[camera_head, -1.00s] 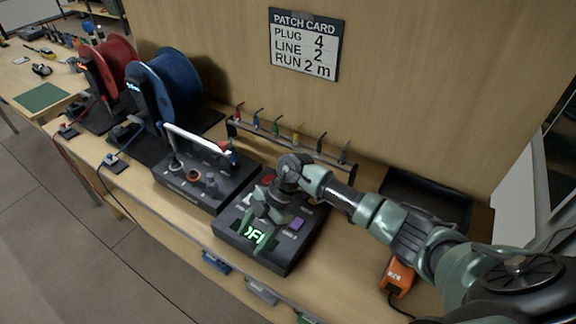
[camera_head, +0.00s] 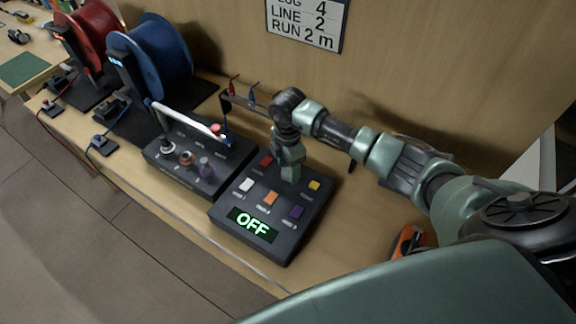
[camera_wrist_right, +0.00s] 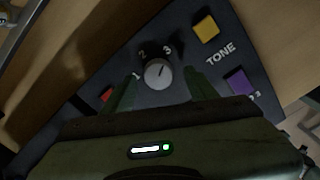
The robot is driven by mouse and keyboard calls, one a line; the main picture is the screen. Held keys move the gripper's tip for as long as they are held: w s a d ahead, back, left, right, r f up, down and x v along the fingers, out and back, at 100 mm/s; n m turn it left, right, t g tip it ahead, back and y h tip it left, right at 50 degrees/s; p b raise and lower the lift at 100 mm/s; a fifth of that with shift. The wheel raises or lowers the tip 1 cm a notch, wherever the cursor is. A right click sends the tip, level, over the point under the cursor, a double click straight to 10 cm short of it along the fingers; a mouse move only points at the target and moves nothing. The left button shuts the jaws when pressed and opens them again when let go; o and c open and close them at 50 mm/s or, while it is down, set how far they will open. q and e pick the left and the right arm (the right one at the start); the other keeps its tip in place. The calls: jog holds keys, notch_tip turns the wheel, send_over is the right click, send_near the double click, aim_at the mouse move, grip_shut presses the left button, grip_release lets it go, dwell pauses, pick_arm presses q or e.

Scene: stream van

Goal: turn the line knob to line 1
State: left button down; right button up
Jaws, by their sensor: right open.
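The black test panel (camera_head: 226,211) stands on the bench with a lit display (camera_head: 252,224) reading OFF. Its grey line knob (camera_wrist_right: 158,74), with marks 1, 2 and 3 around it, shows in the right wrist view; its pointer seems to aim toward 3. My left gripper is not in view.
White (camera_head: 246,185), orange (camera_head: 270,198), purple (camera_head: 296,212), yellow (camera_head: 314,185) and red (camera_head: 266,161) buttons surround the knob. A second black box (camera_head: 168,161) with a white handle stands left. A patch card (camera_head: 306,22) hangs behind, and an orange device (camera_head: 408,240) lies right.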

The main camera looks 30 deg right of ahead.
jog(key=shift+w+d+f, duration=0.1)
jog(key=shift+w+f, duration=0.05)
jog(key=shift+f, duration=0.55)
grip_shut()
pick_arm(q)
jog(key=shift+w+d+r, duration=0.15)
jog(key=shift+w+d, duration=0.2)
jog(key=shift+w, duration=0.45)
